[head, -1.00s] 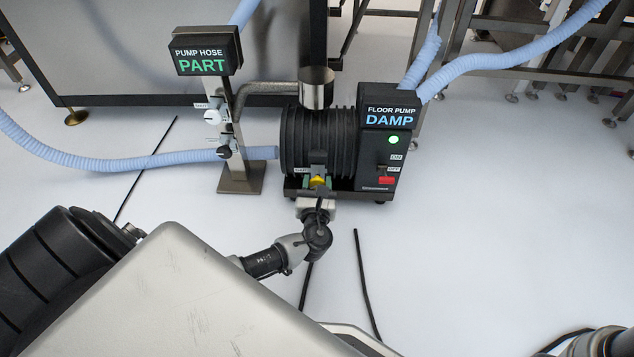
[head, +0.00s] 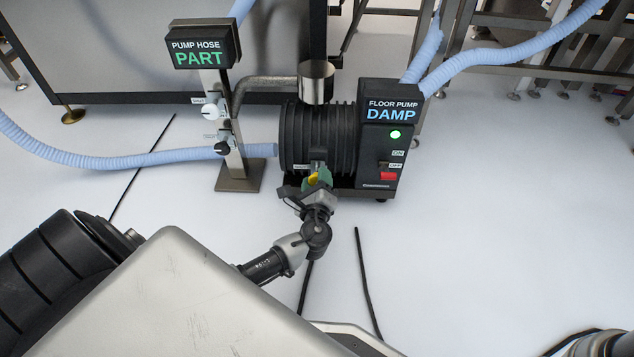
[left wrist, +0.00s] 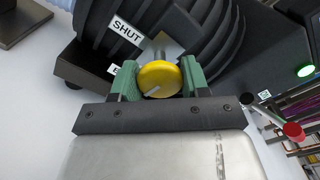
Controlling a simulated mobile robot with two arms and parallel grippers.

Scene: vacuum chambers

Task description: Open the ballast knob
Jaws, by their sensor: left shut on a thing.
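The ballast knob (left wrist: 159,78) is a yellow round knob with a pale pointer line, low on the front of the black ribbed floor pump (head: 345,140). In the left wrist view the green finger pads of my left gripper (left wrist: 160,80) are shut on it, one on each side. The pale line points to the lower left. A "SHUT" label (left wrist: 126,31) sits above left of the knob, and a second label below it is mostly hidden. In the head view the knob (head: 313,180) shows partly behind my left gripper (head: 318,182).
The pump's panel has a lit green lamp (head: 395,134), a red switch (head: 388,175) and a sign reading "FLOOR PUMP DAMP" (head: 392,109). A hose post (head: 230,130) with a "PUMP HOSE PART" sign stands to the left. Blue hoses (head: 110,160) run across. The floor in front is clear apart from dark strips.

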